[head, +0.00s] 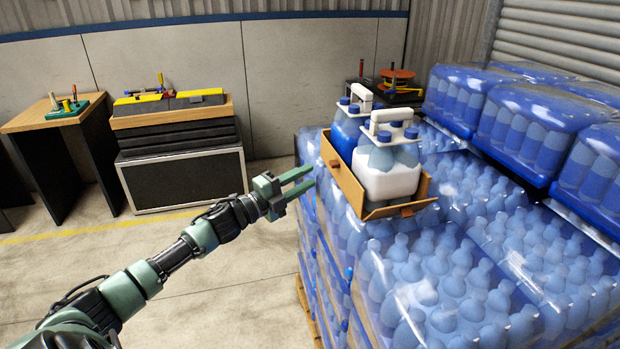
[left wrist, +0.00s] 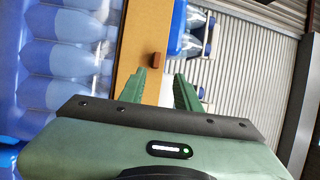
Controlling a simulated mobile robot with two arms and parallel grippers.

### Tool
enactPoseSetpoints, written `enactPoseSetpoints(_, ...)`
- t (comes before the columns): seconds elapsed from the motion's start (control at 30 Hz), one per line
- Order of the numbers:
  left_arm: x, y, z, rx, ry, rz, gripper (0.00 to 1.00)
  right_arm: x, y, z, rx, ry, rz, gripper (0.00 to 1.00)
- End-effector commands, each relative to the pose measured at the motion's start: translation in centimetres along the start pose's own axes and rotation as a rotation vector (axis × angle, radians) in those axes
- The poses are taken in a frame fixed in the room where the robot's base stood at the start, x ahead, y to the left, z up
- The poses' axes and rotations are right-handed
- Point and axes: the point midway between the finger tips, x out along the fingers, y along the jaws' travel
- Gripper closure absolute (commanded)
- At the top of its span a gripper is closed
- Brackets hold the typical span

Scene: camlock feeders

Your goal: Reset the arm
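My left arm (head: 175,255) reaches in from the lower left in the head view. My left gripper (head: 298,183) has its two green fingers apart, with nothing between them. It is left of the wrapped bottle stack and of a brown tray (head: 343,184) on that stack, apart from the tray in the head view. In the left wrist view the open fingers (left wrist: 160,90) show in front of the brown tray (left wrist: 130,45) with its small brown knob. My right gripper is in neither view.
Two white-handled bottle carriers (head: 385,180) stand in the tray. Wrapped blue bottle stacks (head: 450,260) fill the right side. A wooden table (head: 50,115) and a black cabinet (head: 185,180) with tools stand by the back wall. The floor (head: 230,290) around my arm is clear.

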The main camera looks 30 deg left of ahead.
Motion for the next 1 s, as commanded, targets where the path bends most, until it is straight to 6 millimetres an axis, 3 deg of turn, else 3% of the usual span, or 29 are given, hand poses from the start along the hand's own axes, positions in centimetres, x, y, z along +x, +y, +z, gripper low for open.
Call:
enactPoseSetpoints(0.43,0.0,0.0,0.0,0.0,-0.001,0.001,0.67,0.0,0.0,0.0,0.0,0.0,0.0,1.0)
enactPoseSetpoints(0.57,-0.4,2.1,0.6,-0.041,-0.031,0.022,0.67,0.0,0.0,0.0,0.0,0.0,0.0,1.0)
enactPoseSetpoints(0.67,-1.5,6.7,1.8,-0.133,-0.101,0.072,0.67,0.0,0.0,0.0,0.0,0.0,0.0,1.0)
enactPoseSetpoints(0.77,-3.7,13.5,2.8,-0.261,-0.204,0.147,0.67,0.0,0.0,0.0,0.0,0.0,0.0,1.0)
enactPoseSetpoints(0.87,-6.7,20.6,3.1,-0.392,-0.316,0.23,0.67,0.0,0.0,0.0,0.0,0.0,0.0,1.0)
enactPoseSetpoints(1.0,-11.8,30.1,2.0,-0.555,-0.465,0.347,0.67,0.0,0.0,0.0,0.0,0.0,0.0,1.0)
